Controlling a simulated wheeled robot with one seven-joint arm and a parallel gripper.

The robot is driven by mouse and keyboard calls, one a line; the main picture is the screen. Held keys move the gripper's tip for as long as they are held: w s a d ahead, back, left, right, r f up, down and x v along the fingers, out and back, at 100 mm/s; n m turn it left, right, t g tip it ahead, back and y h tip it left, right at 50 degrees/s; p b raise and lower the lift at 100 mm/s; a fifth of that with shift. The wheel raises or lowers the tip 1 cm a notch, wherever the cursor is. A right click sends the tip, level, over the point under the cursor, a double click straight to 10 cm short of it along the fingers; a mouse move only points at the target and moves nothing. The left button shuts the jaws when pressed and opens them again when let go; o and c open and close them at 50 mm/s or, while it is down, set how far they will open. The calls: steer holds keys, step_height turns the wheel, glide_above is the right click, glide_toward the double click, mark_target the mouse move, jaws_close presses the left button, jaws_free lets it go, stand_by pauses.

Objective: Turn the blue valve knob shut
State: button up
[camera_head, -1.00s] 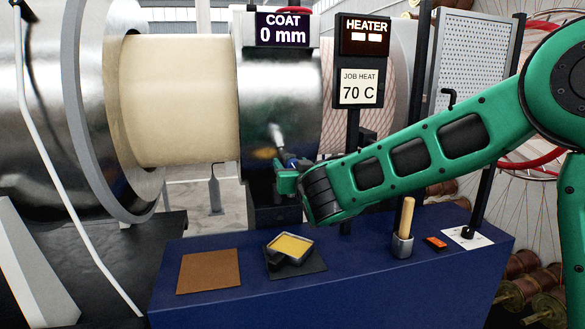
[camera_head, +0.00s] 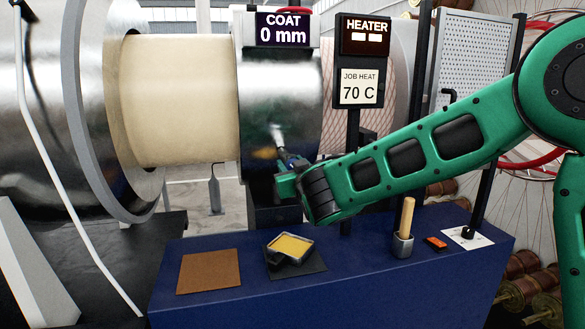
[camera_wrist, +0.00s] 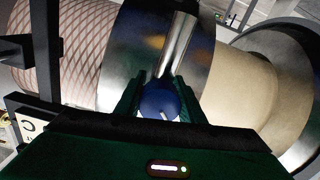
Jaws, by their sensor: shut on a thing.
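The blue valve knob (camera_wrist: 160,103) is round and shows between my two fingers in the wrist view, with a small white mark on its face. A silver torch tube (camera_wrist: 176,45) extends from behind it toward the shiny metal drum. My gripper (camera_wrist: 157,98) is shut on the knob. In the head view my gripper (camera_head: 288,183) is in front of the drum, just below the torch nozzle (camera_head: 277,134), and the knob is mostly hidden by the fingers. A faint orange glow shows on the drum; I cannot make out a clear flame.
The metal drum (camera_head: 275,95) stands close behind my gripper. The heater post (camera_head: 353,125) stands to the right.

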steer(key=shift+d+f, duration=0.1)
steer(key=o, duration=1)
steer(key=shift+o, duration=0.2)
steer(key=shift+s+d, duration=0.1)
steer(key=shift+s, duration=0.45)
steer(key=v, duration=0.9)
steer(key=shift+s+d, duration=0.15)
steer(key=shift+s, duration=0.1)
